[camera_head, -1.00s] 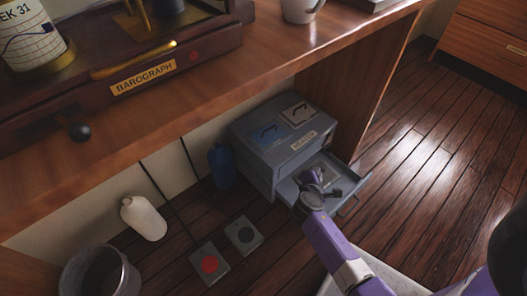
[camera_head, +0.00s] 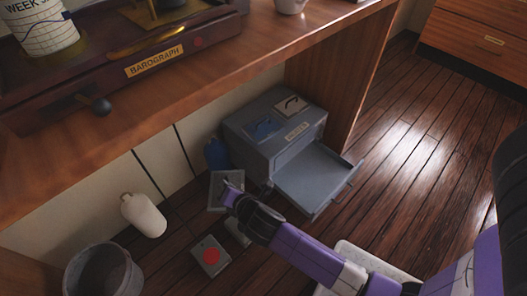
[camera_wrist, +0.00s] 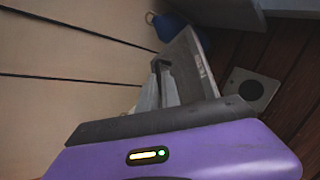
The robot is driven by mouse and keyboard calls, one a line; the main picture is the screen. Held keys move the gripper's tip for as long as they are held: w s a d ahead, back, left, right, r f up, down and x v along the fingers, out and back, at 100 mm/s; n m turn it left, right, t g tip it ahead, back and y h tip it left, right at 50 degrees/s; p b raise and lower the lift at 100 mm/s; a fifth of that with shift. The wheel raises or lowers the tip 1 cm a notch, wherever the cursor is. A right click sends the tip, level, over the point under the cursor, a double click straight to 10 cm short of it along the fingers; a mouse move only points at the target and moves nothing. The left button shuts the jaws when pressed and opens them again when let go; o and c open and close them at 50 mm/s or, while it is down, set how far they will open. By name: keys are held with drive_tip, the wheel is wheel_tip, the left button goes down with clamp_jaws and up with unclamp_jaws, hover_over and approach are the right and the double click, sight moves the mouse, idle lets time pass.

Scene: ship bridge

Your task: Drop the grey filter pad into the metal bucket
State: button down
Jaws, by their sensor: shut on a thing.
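The grey filter pad (camera_head: 217,190) is held upright or tilted at the end of my gripper (camera_head: 233,196), above the floor and left of the open drawer. In the wrist view my gripper (camera_wrist: 160,88) has its fingers shut on the pad (camera_wrist: 190,60), which shows nearly edge-on. The metal bucket (camera_head: 77,278) stands on the floor at the lower left in the head view, open at the top. My gripper is to the right of the bucket and well apart from it. The bucket is not in the wrist view.
The grey cabinet (camera_head: 262,150) has its drawer (camera_head: 315,182) pulled out and empty. A blue bottle (camera_head: 214,152) is behind the pad. A red-dot plate (camera_head: 210,256) lies on the floor. The desk (camera_head: 190,85) overhangs.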

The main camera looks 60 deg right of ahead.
drive_tip(key=w+a+r+n+y, duration=0.2)
drive_tip(key=w+a, duration=0.1)
drive_tip(key=a, duration=0.2)
drive_tip(key=w+a+r+n+t+y, duration=0.1)
drive_tip(key=w+a+r+n+y, duration=0.1)
drive_tip(key=w+a, duration=0.2)
drive_tip(key=shift+a+r+n+y, duration=0.2)
drive_tip(key=shift+a+n+y, duration=0.2)
drive_tip(key=shift+a, duration=0.8)
